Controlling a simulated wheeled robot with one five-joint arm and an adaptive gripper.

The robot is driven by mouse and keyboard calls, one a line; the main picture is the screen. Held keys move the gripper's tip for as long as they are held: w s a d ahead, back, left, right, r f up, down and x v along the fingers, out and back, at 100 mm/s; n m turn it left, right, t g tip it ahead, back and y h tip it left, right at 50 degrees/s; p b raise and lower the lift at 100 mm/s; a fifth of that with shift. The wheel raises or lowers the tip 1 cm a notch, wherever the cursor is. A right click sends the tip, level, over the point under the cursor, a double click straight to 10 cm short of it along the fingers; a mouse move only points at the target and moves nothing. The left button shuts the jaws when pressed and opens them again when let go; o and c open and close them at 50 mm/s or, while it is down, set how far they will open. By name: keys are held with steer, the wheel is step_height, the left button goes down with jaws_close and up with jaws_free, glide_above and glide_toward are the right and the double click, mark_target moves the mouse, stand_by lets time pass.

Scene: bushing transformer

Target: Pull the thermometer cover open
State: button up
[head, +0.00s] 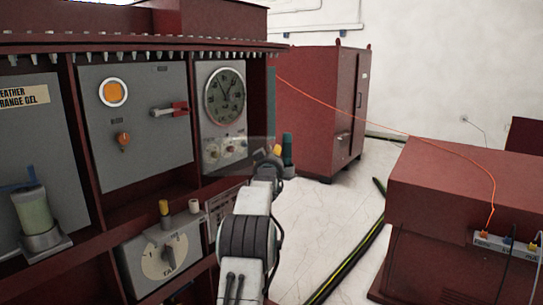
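A round dark dial gauge (225,95), which looks like the thermometer, is set in a grey panel on the red transformer cabinet. Small coloured knobs (224,150) sit below the dial. A clear, see-through pane (258,153) lies over the knob area and reaches past the panel's right edge; it may be the thermometer cover, and I cannot tell how far it stands open. My gripper (281,150) is at the right side of this pane, seen from behind. My wrist hides part of its fingers, and I cannot tell whether it touches the pane.
The transformer cabinet (90,200) fills the left side, with a red-handled lever (170,109) and a tap dial (167,257). A red cabinet (320,110) stands behind. A red box (455,195) with an orange cable is at right. White floor (330,220) lies between, with a striped cable.

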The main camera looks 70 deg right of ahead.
steer(key=shift+d, duration=0.15)
steer(key=shift+c, duration=0.2)
jaws_close()
stand_by(0.3)
